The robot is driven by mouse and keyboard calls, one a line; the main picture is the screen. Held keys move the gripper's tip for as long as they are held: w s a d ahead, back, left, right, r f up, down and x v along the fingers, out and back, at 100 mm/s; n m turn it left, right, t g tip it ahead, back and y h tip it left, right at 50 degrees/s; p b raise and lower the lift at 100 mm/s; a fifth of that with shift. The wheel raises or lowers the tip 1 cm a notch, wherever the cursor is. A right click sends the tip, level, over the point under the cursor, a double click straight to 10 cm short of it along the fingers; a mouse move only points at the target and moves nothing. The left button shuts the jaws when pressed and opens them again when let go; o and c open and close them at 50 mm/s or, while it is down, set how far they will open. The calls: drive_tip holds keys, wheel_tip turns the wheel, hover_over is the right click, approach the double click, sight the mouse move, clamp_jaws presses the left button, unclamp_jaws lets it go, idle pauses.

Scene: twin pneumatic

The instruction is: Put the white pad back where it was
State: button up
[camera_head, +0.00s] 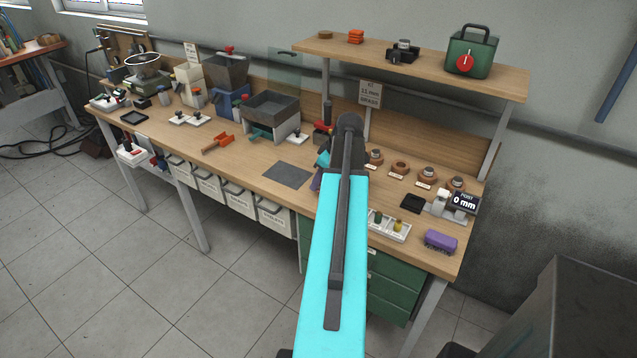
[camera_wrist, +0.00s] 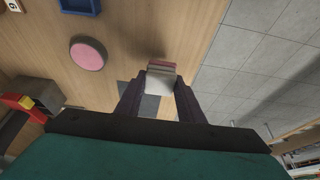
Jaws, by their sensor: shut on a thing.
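The white pad (camera_wrist: 159,83) shows in the wrist view as a small pale block with a reddish band along its far edge. My gripper (camera_wrist: 160,77) is shut on it, with a dark finger on each side. The pad appears held over the wooden bench top; I cannot tell its height or whether it touches anything. In the head view my cyan arm covers the pad and most of the gripper, near the bench's front edge. No marked place for the pad is recognisable.
A dark grey mat (camera_head: 288,174) lies left of my arm. In the wrist view, a pink disc (camera_wrist: 87,53) and a blue tray (camera_wrist: 80,5) lie on the bench. Right of my arm are a white bottle tray (camera_head: 389,228), a black tray (camera_head: 413,203) and a purple brush (camera_head: 440,241).

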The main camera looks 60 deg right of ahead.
drive_tip(key=shift+w+d+f, duration=0.1)
drive_tip(key=shift+w+d, duration=0.55)
drive_tip(key=shift+d, duration=0.1)
drive_tip(key=shift+f+p, duration=1.05)
drive_tip(key=shift+f, duration=0.7)
drive_tip(key=shift+f, duration=0.2)
drive_tip(key=o, duration=1)
drive_tip(key=shift+r, duration=0.3)
drive_tip(key=b+v, duration=0.3)
drive_tip(key=v, duration=0.8)
drive_tip(key=shift+s+r, duration=0.25)
drive_tip(key=shift+r, duration=0.1)
